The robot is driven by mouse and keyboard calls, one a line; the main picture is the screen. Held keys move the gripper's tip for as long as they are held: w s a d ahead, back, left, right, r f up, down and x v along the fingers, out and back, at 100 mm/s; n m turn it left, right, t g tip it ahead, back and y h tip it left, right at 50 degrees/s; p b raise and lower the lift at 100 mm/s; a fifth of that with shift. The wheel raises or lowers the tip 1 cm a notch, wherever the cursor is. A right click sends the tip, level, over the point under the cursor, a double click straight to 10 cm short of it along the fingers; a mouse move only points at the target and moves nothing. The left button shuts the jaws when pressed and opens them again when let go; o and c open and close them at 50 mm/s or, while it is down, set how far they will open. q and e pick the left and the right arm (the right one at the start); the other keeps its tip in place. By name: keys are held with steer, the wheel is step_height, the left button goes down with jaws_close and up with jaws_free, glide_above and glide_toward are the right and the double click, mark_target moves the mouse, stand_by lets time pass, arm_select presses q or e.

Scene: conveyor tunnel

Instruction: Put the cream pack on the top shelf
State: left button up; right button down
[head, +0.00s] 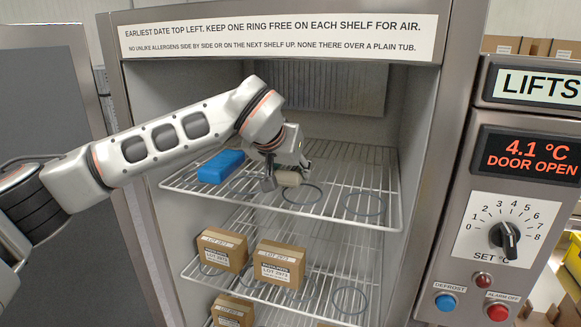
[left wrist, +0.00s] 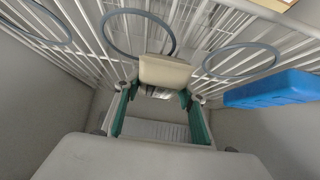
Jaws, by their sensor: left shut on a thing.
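The cream pack (head: 289,179) is a small pale block between the fingers of my left gripper (head: 287,175). The gripper is shut on it, inside the open fridge over the top wire shelf (head: 335,160). The pack is at the middle ring, right of a blue pack (head: 221,166); I cannot tell whether it touches the wires. In the left wrist view the cream pack (left wrist: 165,73) shows beyond the green-padded fingers, with the blue pack (left wrist: 272,90) apart to the right. The gripper partly hides the pack in the head view. My right gripper is out of view.
The top shelf has rings; the right one (head: 365,204) is empty. Cardboard boxes (head: 279,263) stand on the shelf below, and more lower down. A sign (head: 280,37) above asks for one free ring per shelf. The control panel (head: 505,230) is at right.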

arm_select(q)
steer(key=shift+f+b, duration=0.4)
steer(key=shift+f, duration=0.15)
stand_by(0.4)
steer(key=o, duration=1.5)
steer(key=shift+c, duration=0.2)
